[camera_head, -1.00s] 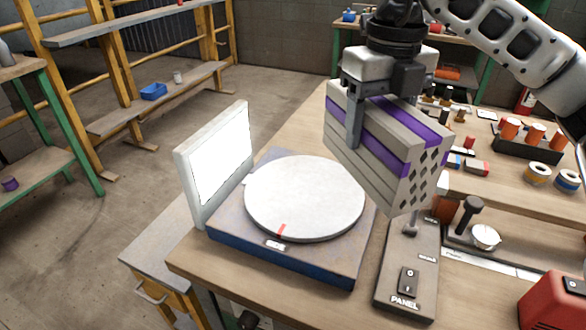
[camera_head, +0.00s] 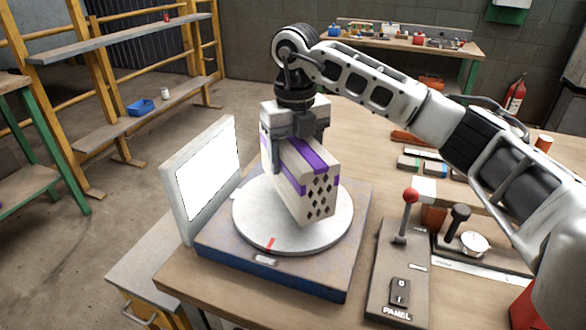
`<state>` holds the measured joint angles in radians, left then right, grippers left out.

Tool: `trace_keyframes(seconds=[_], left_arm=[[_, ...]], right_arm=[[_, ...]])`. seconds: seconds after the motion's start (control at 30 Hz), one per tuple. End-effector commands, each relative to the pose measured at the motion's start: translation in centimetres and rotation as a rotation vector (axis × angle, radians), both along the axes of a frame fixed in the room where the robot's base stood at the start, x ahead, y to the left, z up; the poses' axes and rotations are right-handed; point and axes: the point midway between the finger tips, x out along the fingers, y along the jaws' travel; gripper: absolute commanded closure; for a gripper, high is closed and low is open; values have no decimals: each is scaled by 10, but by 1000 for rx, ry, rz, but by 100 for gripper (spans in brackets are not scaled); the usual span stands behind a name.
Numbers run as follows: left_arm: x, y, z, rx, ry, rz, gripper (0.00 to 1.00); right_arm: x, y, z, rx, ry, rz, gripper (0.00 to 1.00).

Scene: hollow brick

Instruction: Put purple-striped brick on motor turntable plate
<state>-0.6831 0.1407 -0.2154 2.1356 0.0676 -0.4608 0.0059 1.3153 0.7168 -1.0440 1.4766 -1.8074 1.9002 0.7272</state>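The purple-striped brick (camera_head: 308,180), pale with diamond-shaped holes in its end face, is over the round grey turntable plate (camera_head: 255,226). My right gripper (camera_head: 290,150) comes down from above with its fingers on the brick's sides, shut on it. The brick's lower edge looks at or just above the plate; I cannot tell whether it touches. The plate sits on a square blue-edged base (camera_head: 280,275). The far part of the plate is hidden behind the brick and gripper. My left gripper is not in view.
A white upright panel (camera_head: 203,180) stands left of the plate, close to the brick. A control panel (camera_head: 398,270) with a red-knobbed lever (camera_head: 410,197) stands to the right. My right arm spans the right side, hiding part of the bench.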

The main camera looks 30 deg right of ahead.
Motion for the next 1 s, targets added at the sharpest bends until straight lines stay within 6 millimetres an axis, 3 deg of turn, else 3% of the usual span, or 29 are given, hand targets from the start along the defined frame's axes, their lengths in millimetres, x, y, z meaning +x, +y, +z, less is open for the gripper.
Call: trace_keyframes(seconds=[0.3,0.67,0.7,0.77,1.0], left_arm=[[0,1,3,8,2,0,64],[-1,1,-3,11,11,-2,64],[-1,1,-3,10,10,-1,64],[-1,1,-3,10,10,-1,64],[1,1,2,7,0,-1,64]], right_arm=[[6,2,-34,1,-3,2,89],[6,2,-38,1,-5,1,89],[5,2,-40,-1,0,1,31],[5,2,-40,-1,0,1,15],[5,2,-40,-1,0,1,15]])
